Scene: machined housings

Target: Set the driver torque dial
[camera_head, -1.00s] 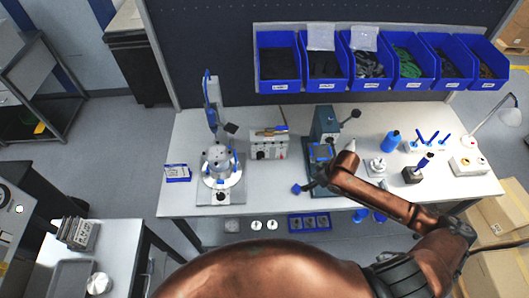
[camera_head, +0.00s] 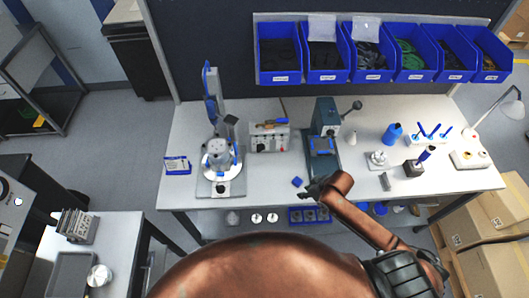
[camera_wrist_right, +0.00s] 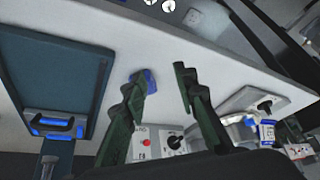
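A light controller box (camera_head: 269,139) stands on the bench, left of the press-like machine (camera_head: 323,135). In the right wrist view its panel shows a black dial knob (camera_wrist_right: 174,142) beside a red button (camera_wrist_right: 146,143); the dial's setting is too small to read. My right gripper (camera_head: 316,189) is near the bench's front edge, in front and to the right of the box, apart from it. In the right wrist view the fingers of the right gripper (camera_wrist_right: 158,82) are spread, with the box beyond them. My left gripper is not in view.
A round fixture (camera_head: 220,158) stands left of the box. Blue bins (camera_head: 327,77) line the back. Bench between box and front edge is mostly clear.

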